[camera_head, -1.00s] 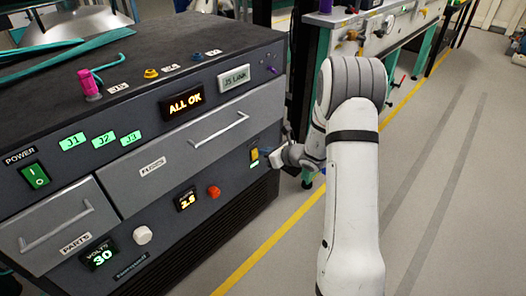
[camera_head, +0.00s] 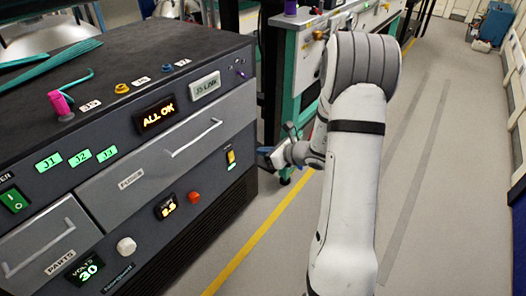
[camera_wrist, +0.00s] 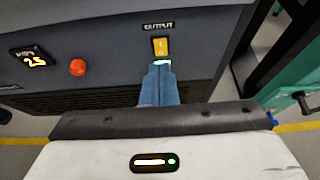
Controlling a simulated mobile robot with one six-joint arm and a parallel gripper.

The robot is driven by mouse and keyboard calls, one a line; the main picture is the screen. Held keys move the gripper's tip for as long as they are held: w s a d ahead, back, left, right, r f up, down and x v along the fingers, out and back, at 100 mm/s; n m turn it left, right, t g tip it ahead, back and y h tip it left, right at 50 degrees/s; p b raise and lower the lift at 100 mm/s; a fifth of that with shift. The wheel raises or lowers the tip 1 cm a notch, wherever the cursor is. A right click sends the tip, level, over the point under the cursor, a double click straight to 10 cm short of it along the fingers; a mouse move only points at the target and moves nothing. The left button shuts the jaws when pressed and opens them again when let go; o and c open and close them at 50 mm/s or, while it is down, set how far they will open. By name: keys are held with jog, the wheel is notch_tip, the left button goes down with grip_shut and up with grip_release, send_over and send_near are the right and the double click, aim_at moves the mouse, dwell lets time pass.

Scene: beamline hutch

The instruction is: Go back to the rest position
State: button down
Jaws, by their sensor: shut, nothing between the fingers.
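My gripper (camera_head: 268,153) is at the right end of the dark cabinet (camera_head: 235,190), a little clear of its front face in the head view. In the wrist view its blue fingers (camera_wrist: 160,85) are shut together with nothing between them. They point at the cabinet front, just below the yellow OUTPUT switch (camera_wrist: 160,46). A green light shows at the fingertips under the switch. The switch also shows in the head view (camera_head: 230,156). My white arm hides part of the floor and the bench behind.
The cabinet front has two drawers with handles, a red knob (camera_head: 194,197), a white knob (camera_head: 126,246) and an ALL OK display (camera_head: 156,115). A teal-framed bench (camera_head: 300,75) stands behind. The grey floor (camera_head: 450,190) to the right is clear.

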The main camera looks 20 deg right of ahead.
jog(key=s+a+r+n+g+p, duration=0.2)
jog(key=s+a+r+n+p, duration=0.25)
jog(key=r, duration=0.35)
jog(key=s+a+r+n+g+p, duration=0.3)
jog(key=s+r+n+p, duration=0.25)
jog(key=r, duration=0.25)
jog(key=s+a+r+n+g+p, duration=0.2)
jog(key=s+a+r+n+p, duration=0.25)
jog(key=r, duration=0.45)
jog(key=s+d+r+n+h+p, duration=0.3)
jog(key=s+r+n+h+p, duration=0.1)
jog(key=s+r+n+p, duration=0.3)
jog(key=s+d+r+n+h+p, duration=0.3)
jog(key=s+r+n+p, duration=0.4)
jog(key=r, duration=0.4)
jog(key=shift+s+r+g+h+p, duration=0.15)
jog(key=shift+s+g+h+p, duration=0.2)
jog(key=shift+s, duration=0.2)
